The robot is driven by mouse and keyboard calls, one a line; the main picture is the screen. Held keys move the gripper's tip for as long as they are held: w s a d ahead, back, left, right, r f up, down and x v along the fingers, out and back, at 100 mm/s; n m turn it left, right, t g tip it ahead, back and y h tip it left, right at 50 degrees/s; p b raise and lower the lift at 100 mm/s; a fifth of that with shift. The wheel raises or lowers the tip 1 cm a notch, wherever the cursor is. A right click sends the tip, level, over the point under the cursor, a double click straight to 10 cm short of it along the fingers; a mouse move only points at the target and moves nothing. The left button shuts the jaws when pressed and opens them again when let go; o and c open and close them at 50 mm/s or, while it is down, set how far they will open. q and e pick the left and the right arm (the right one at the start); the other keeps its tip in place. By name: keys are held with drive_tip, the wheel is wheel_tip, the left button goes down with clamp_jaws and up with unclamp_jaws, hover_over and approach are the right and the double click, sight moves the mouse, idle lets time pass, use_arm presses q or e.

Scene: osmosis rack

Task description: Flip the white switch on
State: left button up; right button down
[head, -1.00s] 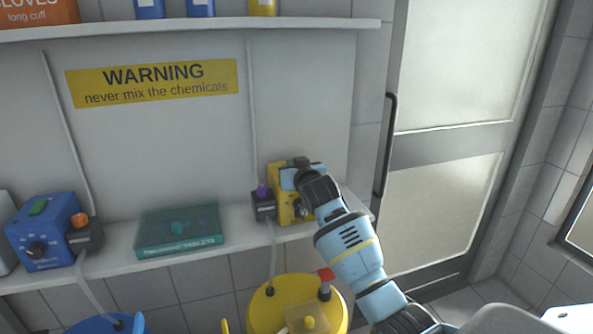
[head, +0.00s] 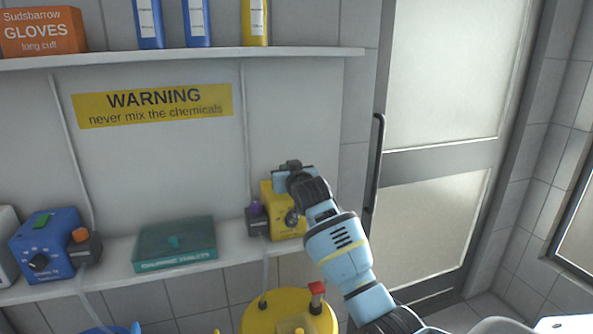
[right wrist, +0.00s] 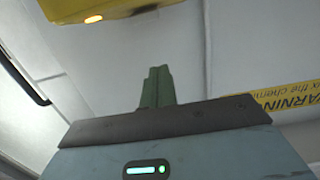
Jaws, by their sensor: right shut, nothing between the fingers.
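The yellow box (head: 271,203) stands on the lower shelf, with a round dark dial (head: 292,217) on its front. I cannot make out a white switch in either view; my right gripper and wrist cover the box's upper right part. My right gripper (head: 282,174) is at the top of this box; I cannot tell whether it touches. In the right wrist view its green fingers (right wrist: 156,87) are shut together and empty. A yellow housing (right wrist: 105,8) with a glowing orange spot is above them there. My left gripper is not in view.
A dark purple-topped unit (head: 257,219) adjoins the yellow box. A teal box (head: 175,246) and a blue box (head: 45,240) with a green switch stand left on the shelf. A yellow drum (head: 275,314) is below. The door handle (head: 375,165) is at right.

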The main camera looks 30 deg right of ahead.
drive_tip(key=r+v, duration=0.2)
drive_tip(key=v, duration=0.5)
drive_tip(key=shift+s, duration=0.2)
drive_tip(key=shift+d, duration=0.1)
drive_tip(key=s+a+f+n+g+y, duration=0.1)
drive_tip(key=s+a+f, duration=0.25)
drive_tip(key=f, duration=0.65)
drive_tip(key=s+a+f+n+g+y, duration=0.1)
drive_tip(key=s+a+f, duration=0.1)
drive_tip(key=s+f, duration=0.5)
drive_tip(key=s+a+f+n+g+y, duration=0.1)
drive_tip(key=s+a+f, duration=0.15)
drive_tip(key=f, duration=0.95)
drive_tip(key=s+a+f+g+y, duration=0.1)
drive_tip(key=s+a+f, duration=0.2)
drive_tip(key=s, duration=0.6)
drive_tip(key=s+a+f+n+g+y, duration=0.1)
drive_tip(key=s+a+f, duration=0.2)
drive_tip(key=s+f, duration=0.5)
drive_tip(key=s+a+f+g, duration=0.1)
drive_tip(key=s+a+f, duration=0.2)
drive_tip(key=s+f, duration=0.3)
drive_tip(key=s, duration=0.5)
drive_tip(key=shift+s+a+f+n+g+y, duration=0.2)
drive_tip(key=shift+s+a+n+g+y, duration=0.1)
drive_tip(key=shift+s+n+g+y, duration=0.1)
